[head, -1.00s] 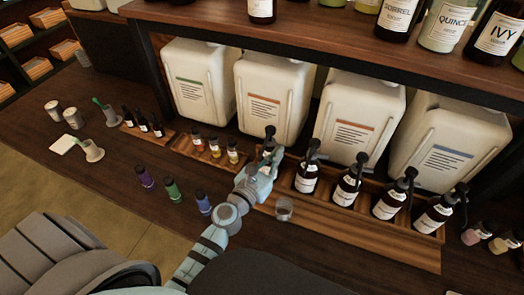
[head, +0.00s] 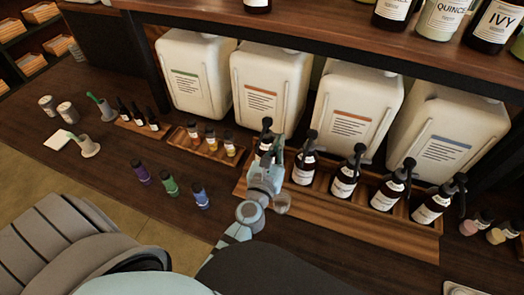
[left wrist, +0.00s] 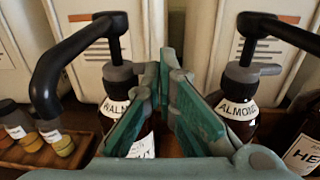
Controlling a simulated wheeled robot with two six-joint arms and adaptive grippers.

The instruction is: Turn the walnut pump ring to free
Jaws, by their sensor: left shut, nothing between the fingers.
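The walnut pump bottle (head: 265,140) is dark with a black pump head. It stands leftmost in the wooden tray in the head view. In the left wrist view the walnut pump (left wrist: 76,62) shows at the left, with a grey ring (left wrist: 120,73) under its black spout and a label reading "WAL…". The almond pump bottle (left wrist: 238,102) stands to the right. My left gripper (head: 278,146) is shut and empty, in the gap between these two bottles. Its fingers (left wrist: 168,72) also show in the left wrist view, with the walnut ring just left of them; contact is unclear. My right gripper is out of view.
Several pump bottles (head: 345,172) continue along the tray (head: 340,222) to the right. White canisters (head: 270,82) stand behind. Coloured vials (head: 170,184) stand to the left.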

